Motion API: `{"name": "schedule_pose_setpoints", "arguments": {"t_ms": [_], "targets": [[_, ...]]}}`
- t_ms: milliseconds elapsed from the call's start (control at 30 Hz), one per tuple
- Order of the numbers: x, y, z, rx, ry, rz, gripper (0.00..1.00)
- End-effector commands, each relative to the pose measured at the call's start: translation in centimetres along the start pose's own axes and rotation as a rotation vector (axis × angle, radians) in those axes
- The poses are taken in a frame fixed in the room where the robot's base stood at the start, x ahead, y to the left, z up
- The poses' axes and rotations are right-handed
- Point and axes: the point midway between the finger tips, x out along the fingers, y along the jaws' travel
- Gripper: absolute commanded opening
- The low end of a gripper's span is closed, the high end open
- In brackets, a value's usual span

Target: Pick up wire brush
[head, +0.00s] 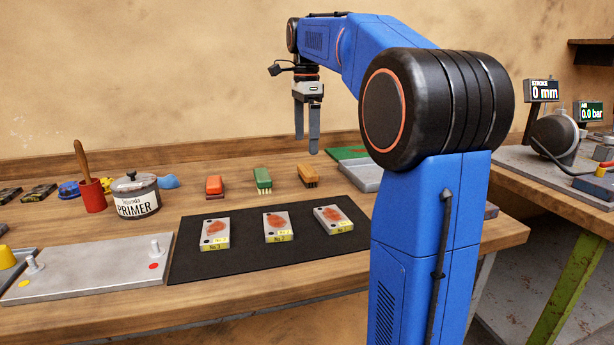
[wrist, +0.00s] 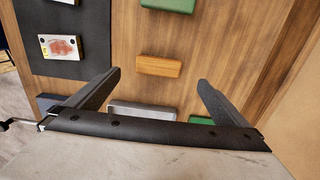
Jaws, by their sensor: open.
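Three brush-like blocks stand in a row on the wooden bench: a red one (head: 214,187), a green one with pale bristles (head: 262,180) and an orange-brown one with dark bristles (head: 308,176). The orange-brown one looks most like the wire brush, though no label shows. My gripper (head: 307,145) is open and empty, pointing down above the bench near the orange-brown brush. In the wrist view that brush (wrist: 159,66) lies ahead between my open fingers (wrist: 159,78), not touched. The green brush (wrist: 168,4) shows at the top edge.
A black mat (head: 255,258) with several rust-marked plates lies in front of the brushes. A grey tray (head: 364,180) and a green sheet (head: 347,153) are to the right. A primer pot (head: 135,200) and a red cup (head: 92,197) stand left. Bare wood surrounds the brushes.

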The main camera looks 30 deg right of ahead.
Motion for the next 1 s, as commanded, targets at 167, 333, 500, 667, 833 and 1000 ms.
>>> {"name": "schedule_pose_setpoints", "arguments": {"t_ms": [167, 333, 500, 667, 833, 1000], "targets": [[3.0, 0.0, 0.0, 0.000, 0.000, 0.002, 1.00], [4.6, 0.0, 0.0, 0.000, 0.000, 0.001, 1.00], [5.5, 0.1, -0.1, 0.000, 0.000, 0.001, 1.00], [7.6, 0.3, -0.3, 0.000, 0.000, 0.002, 1.00], [9.5, 0.3, -0.3, 0.000, 0.000, 0.002, 1.00], [10.1, 0.3, -0.3, 0.000, 0.000, 0.000, 1.00]]}}
